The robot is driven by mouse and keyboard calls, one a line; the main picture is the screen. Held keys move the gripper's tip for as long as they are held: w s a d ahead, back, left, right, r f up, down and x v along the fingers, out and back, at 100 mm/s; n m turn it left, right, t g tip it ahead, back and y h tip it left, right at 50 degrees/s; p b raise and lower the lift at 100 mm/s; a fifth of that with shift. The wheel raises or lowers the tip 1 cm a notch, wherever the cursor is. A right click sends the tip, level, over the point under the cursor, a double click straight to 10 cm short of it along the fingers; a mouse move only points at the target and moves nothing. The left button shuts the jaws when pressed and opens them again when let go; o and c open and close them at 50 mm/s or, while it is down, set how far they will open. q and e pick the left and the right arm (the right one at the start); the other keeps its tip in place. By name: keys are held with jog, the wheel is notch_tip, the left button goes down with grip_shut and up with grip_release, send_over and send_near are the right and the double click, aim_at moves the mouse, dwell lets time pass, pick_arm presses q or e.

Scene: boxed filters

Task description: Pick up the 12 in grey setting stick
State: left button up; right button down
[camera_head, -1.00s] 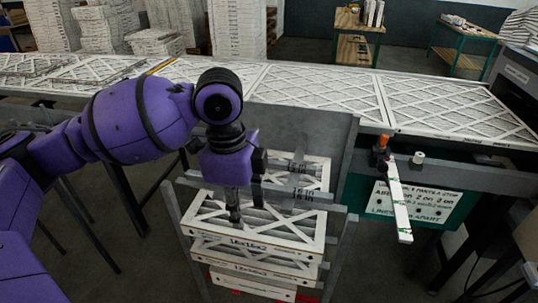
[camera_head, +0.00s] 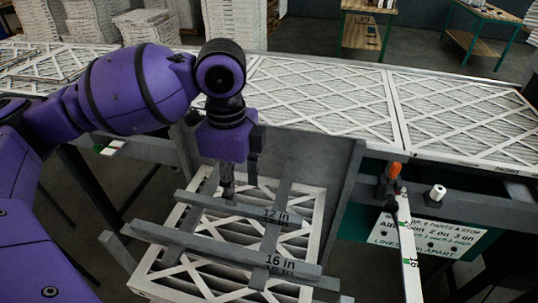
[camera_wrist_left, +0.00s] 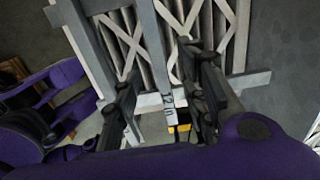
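The 12 in grey setting stick (camera_head: 273,214) is a flat grey bar with a black "12 in" label. It lies across the top of the white-framed filter stack. The fingers hide part of the stick in the head view. My right gripper is not in view.
A similar 16 in grey stick (camera_head: 285,264) lies nearer, and a grey cross bar (camera_head: 271,238) runs between them. The filter stack (camera_head: 200,279) is beneath. A conveyor of filters (camera_head: 320,95) runs behind. A white strip (camera_head: 408,250) hangs at right beside an orange-topped fixture (camera_head: 393,172).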

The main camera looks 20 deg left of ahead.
aim_at(236, 208)
pick_arm(q)
jog(key=f, duration=0.5)
jog(key=shift+s+a, duration=0.25)
jog(key=shift+a, duration=0.05)
jog(key=shift+f, duration=0.4)
jog(key=shift+w+f, duration=0.1)
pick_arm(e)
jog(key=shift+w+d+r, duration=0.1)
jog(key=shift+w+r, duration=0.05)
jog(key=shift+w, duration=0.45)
pick_arm(q)
jog(key=c, duration=0.7)
grip_shut()
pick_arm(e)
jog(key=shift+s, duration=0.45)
